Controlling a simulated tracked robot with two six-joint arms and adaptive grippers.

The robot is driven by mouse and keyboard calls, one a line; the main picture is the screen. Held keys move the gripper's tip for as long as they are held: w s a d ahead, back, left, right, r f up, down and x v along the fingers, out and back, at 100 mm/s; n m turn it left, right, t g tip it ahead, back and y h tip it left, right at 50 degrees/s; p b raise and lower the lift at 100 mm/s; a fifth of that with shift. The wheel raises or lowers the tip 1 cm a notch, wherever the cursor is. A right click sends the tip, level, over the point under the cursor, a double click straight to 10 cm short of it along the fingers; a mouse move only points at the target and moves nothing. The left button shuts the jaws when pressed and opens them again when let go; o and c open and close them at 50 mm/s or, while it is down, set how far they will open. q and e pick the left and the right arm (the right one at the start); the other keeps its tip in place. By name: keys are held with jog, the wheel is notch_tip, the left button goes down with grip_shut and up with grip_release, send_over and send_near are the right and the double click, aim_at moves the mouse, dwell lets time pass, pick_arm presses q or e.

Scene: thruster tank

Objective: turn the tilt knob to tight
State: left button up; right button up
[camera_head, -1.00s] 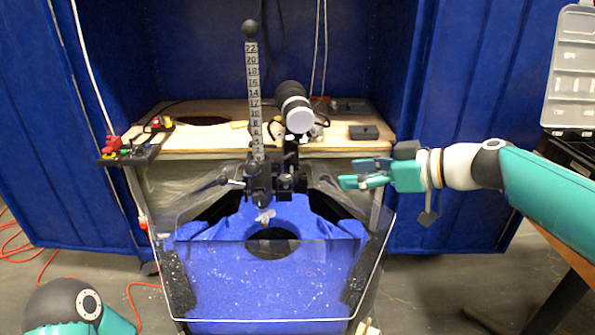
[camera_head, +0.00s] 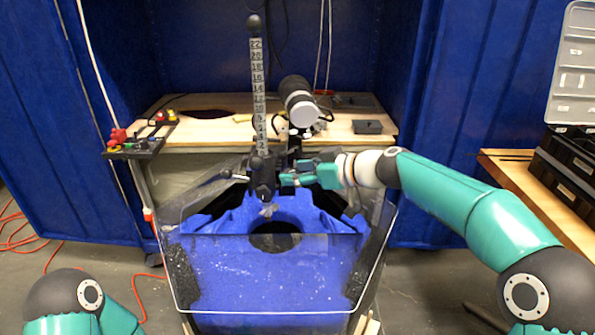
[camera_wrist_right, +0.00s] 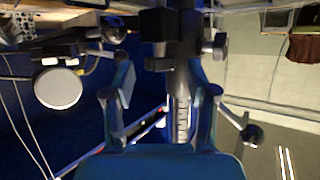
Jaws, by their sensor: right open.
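The black clamp bracket (camera_head: 262,178) sits at the foot of the upright numbered scale post (camera_head: 258,95), above the tank's front. Small knobs and levers stick out from it; I cannot tell for certain which is the tilt knob. My right gripper (camera_head: 288,173) is open just right of the bracket, its fingers pointing left at it. In the right wrist view, the open fingers (camera_wrist_right: 165,88) have the numbered post (camera_wrist_right: 182,115) between them, farther off. A grey knob (camera_wrist_right: 220,46) on the bracket shows beyond the right finger. My left gripper is out of view.
A white-faced cylinder (camera_head: 292,108) stands close behind the right gripper. Black cases (camera_head: 565,185) lie at right.

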jog(key=shift+a, duration=0.1)
jog(key=shift+c, duration=0.3)
grip_shut()
jog(key=m+t+h+p, duration=0.2)
jog(key=m+h+p, duration=0.1)
jog(key=p, duration=0.2)
jog(key=a+m+t+h+p, duration=0.1)
jog(key=m+h+p, duration=0.1)
jog(key=m+p, duration=0.1)
jog(key=s+m+t+h+p, duration=0.1)
jog(key=m+t+h+p, duration=0.1)
jog(key=p, duration=0.4)
jog(key=shift+a+r+m+t+h+p, duration=0.35)
jog(key=shift+m+h, duration=0.25)
jog(key=shift+h, duration=0.2)
jog(key=shift+a+f+m+h+p, duration=0.1)
jog(key=shift+f+m+h+p, duration=0.25)
jog(key=shift+m+h+p, duration=0.45)
